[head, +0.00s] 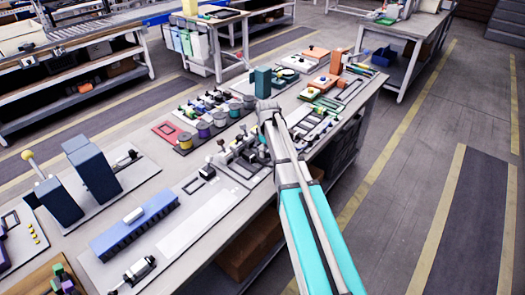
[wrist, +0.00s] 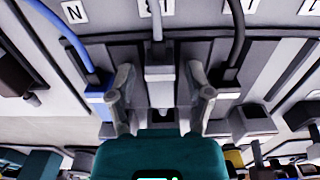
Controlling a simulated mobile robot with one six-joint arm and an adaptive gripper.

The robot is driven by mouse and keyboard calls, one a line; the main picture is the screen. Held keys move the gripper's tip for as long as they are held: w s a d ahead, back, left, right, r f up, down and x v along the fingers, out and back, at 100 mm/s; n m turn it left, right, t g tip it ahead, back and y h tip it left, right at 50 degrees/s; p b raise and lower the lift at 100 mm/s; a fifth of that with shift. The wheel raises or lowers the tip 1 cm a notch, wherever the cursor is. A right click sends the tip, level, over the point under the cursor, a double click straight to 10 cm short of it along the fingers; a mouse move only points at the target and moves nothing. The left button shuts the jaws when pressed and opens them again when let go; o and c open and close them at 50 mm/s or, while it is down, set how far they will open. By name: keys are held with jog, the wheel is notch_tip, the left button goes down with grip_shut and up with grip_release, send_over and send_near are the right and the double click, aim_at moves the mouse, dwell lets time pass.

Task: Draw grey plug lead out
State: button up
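In the wrist view a grey plug (wrist: 160,88) with a grey lead (wrist: 157,22) sits in the middle of a row, against a grey block. My gripper (wrist: 160,74) is open, with one finger on each side of this plug. Gaps show between the fingers and the plug. A blue lead (wrist: 62,35) ends in a blue plug (wrist: 97,93) just left of the left finger. A dark grey lead (wrist: 236,40) ends in a plug (wrist: 228,92) just right of the right finger.
A label marked N (wrist: 74,12) stands near the blue lead. In the head view the workbench (head: 190,235) is crowded with fixtures, including a blue block rail (head: 135,226) and several coloured spools (head: 204,130). A grey aisle floor (head: 400,170) lies to the right.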

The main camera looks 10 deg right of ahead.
jog(key=shift+r, duration=0.1)
notch_tip(320, 180, up, 7)
jog(key=p, duration=0.7)
dwell(0.4)
dwell(0.7)
